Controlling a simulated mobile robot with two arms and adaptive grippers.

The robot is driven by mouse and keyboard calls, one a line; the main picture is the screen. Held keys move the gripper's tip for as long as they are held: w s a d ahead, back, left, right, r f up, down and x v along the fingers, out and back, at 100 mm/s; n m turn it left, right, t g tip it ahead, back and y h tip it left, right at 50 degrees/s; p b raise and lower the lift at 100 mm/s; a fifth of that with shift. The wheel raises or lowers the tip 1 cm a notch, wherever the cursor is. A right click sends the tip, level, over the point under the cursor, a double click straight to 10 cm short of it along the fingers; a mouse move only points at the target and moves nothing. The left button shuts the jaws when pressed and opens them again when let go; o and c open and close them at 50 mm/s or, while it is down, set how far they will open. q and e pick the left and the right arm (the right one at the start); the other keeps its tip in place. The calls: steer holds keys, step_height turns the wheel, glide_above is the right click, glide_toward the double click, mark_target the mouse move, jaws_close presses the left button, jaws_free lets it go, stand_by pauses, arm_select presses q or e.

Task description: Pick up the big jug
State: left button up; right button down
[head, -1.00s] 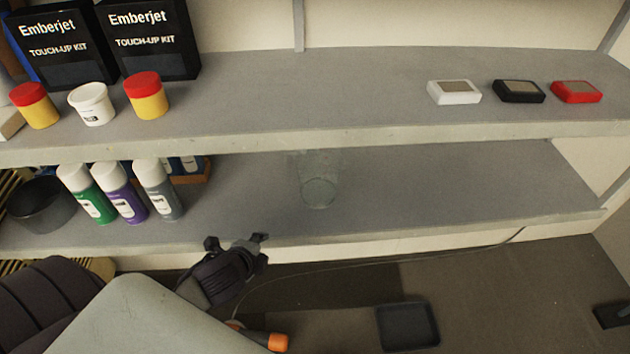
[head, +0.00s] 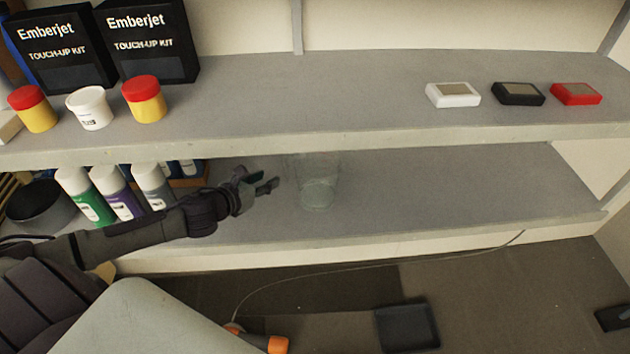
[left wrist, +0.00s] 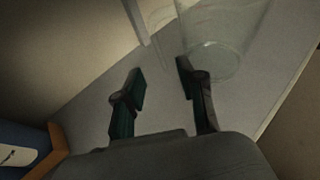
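The big jug (head: 318,190) is clear and see-through and stands upright on the lower shelf, near the middle. It also shows in the left wrist view (left wrist: 218,45), beyond my fingers and toward the right. My left gripper (head: 268,180) is over the lower shelf, just left of the jug, its fingers pointing at it. In the left wrist view the two fingers (left wrist: 160,85) are apart with nothing held between them. A small gap shows between the fingertips and the jug in the head view. My right gripper is in no view.
Several spray cans (head: 118,193) stand on the lower shelf behind my left arm, beside a dark bowl (head: 42,203). The upper shelf (head: 320,100) overhangs the jug. The lower shelf right of the jug is clear. A dark tray (head: 407,327) lies on the floor.

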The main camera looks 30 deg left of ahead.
mark_target(287, 179)
arm_select(q)
steer(key=p+x, duration=0.1)
steer(key=x, duration=0.9)
steer(key=shift+w+a+f, duration=0.1)
steer(key=shift+f, duration=0.15)
jaws_close()
steer(key=shift+r, duration=0.1)
